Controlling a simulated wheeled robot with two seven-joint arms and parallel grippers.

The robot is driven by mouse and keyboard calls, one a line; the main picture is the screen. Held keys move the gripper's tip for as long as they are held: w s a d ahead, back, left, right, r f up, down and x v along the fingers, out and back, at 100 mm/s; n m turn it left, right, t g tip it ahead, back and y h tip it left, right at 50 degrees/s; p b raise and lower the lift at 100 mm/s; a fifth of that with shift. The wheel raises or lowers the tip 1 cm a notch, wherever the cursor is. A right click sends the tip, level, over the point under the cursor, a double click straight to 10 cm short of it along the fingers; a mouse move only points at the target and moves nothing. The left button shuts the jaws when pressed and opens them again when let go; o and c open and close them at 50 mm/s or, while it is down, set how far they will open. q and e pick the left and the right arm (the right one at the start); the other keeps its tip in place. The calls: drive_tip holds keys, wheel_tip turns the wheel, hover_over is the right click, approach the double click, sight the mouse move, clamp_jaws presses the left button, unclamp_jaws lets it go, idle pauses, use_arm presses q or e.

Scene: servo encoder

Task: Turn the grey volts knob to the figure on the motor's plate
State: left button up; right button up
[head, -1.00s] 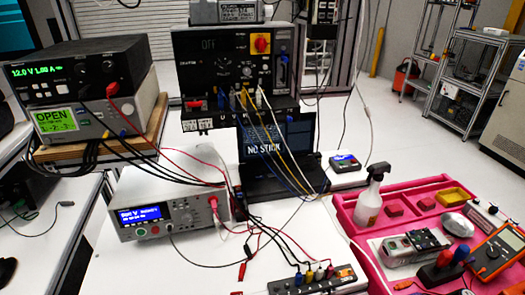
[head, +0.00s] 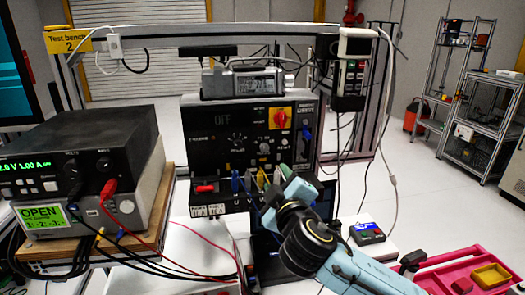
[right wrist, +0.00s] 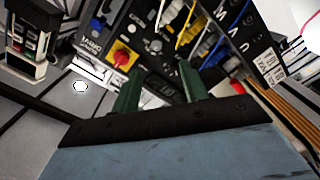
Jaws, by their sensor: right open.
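A grey knob (head: 264,149) sits on the front of the black control panel (head: 225,130), below and left of the red switch on its yellow plate. I cannot read its markings. It also appears in the right wrist view (right wrist: 155,46). A grey unit with a printed plate (head: 257,84) lies on top of the panel; its figures are too small to read. My right gripper (head: 281,183) is in front of the panel's lower right, below the knob and apart from it. Its two green fingers (right wrist: 159,88) are spread and empty. My left gripper is out of view.
Coloured leads (head: 250,182) plug into the panel's lower edge, close to my right gripper. A red switch (head: 280,119) is near the knob. Stacked instruments (head: 85,165) stand at left with hanging cables. A pink tray (head: 455,270) is at lower right. A handheld pendant (head: 352,75) hangs upper right.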

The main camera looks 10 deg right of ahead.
drive_tip(key=p, duration=0.2)
approach(264, 149)
drive_tip(key=w, duration=0.6)
drive_tip(key=shift+w, duration=0.3)
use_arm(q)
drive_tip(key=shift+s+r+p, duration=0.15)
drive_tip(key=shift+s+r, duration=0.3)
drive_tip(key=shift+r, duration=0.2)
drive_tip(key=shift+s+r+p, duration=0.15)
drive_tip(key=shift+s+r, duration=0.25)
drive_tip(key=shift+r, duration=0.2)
use_arm(e)
drive_tip(key=shift+w+f, duration=0.1)
drive_tip(key=shift+w, duration=0.6)
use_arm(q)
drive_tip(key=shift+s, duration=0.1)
